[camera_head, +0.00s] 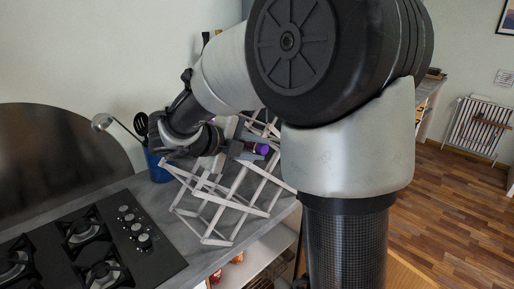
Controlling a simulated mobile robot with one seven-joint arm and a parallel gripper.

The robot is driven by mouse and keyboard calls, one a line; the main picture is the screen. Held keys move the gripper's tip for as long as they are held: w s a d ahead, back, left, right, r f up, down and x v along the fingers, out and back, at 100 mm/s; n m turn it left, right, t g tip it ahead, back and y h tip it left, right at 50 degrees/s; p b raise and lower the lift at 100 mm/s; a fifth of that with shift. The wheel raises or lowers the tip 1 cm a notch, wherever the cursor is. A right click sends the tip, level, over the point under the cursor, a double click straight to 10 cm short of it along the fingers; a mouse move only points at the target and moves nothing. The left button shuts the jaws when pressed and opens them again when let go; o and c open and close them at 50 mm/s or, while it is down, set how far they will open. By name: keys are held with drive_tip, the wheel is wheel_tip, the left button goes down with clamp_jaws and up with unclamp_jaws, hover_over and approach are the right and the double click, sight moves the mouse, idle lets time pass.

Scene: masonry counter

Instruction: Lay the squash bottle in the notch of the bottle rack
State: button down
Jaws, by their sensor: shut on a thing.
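The bottle rack (216,233) is a pale wooden lattice standing on the grey counter, in the middle of the view. A bottle with a purple end (262,149), taken as the squash bottle, shows at the upper part of the rack. My gripper (248,148) is shut on it there. Most of the bottle is hidden by my gripper and arm. It looks tilted or lying, with its purple end to the right. I cannot tell whether the bottle touches the rack or lies in a notch.
A black gas hob (147,264) lies on the counter (197,262) to the left. A blue utensil holder (157,168) with a ladle (103,122) stands behind the rack on the left. Below the counter is an open shelf with small reddish items (237,257). My arm covers the right-centre.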

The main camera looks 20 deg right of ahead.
drive_tip(key=shift+r, duration=0.1)
drive_tip(key=c, duration=1.4)
unclamp_jaws()
drive_tip(key=v, duration=1.7)
drive_tip(key=shift+a+b, duration=0.2)
drive_tip(key=shift+b, duration=0.1)
drive_tip(key=shift+r, duration=0.1)
drive_tip(key=p+v, duration=0.3)
drive_tip(key=v, duration=0.5)
